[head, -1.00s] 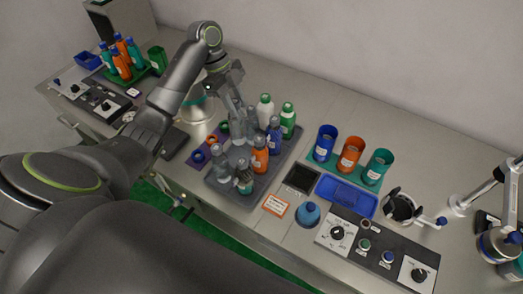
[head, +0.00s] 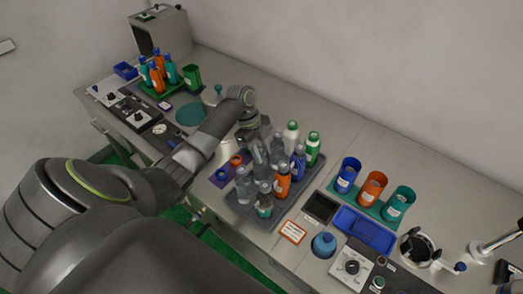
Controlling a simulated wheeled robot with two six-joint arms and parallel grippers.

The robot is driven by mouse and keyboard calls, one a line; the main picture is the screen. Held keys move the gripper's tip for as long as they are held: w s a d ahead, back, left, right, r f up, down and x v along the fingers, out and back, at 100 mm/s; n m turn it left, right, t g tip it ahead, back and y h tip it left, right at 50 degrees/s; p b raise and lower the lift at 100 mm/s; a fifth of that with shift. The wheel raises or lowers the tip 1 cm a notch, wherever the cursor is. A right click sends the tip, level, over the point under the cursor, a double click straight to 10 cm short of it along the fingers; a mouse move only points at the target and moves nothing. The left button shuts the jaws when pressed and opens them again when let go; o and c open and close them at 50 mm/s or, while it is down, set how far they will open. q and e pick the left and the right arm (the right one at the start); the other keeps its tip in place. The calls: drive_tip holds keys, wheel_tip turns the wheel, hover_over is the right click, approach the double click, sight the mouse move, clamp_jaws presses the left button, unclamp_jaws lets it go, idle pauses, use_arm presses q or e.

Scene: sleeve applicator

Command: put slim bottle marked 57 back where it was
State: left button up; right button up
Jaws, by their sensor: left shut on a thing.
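The grey tray (head: 243,211) in the middle of the bench holds several bottles. My left gripper (head: 261,143) is over the back left part of the tray. It is shut on a slim clear-grey bottle (head: 262,166), whose lower part stands among the others; I cannot tell whether it touches the tray. The number 57 is too small to read on any bottle. Close by are another grey bottle (head: 244,186), an orange bottle (head: 283,182), a blue bottle (head: 298,162) and a white bottle with a green cap (head: 291,134). My right gripper is out of view.
Blue, orange and teal cups (head: 372,186) stand right of the tray. A blue tray (head: 364,232) and a round blue-topped thing (head: 324,243) lie in front of them. A green rack of bottles (head: 158,92) stands at the far left. The back of the bench is mostly clear.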

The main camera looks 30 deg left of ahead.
use_arm(q)
drive_tip(key=shift+f, duration=0.1)
drive_tip(key=o, duration=0.8)
drive_tip(key=shift+o, duration=0.6)
drive_tip(key=b+v, duration=0.3)
drive_tip(key=v, duration=0.9)
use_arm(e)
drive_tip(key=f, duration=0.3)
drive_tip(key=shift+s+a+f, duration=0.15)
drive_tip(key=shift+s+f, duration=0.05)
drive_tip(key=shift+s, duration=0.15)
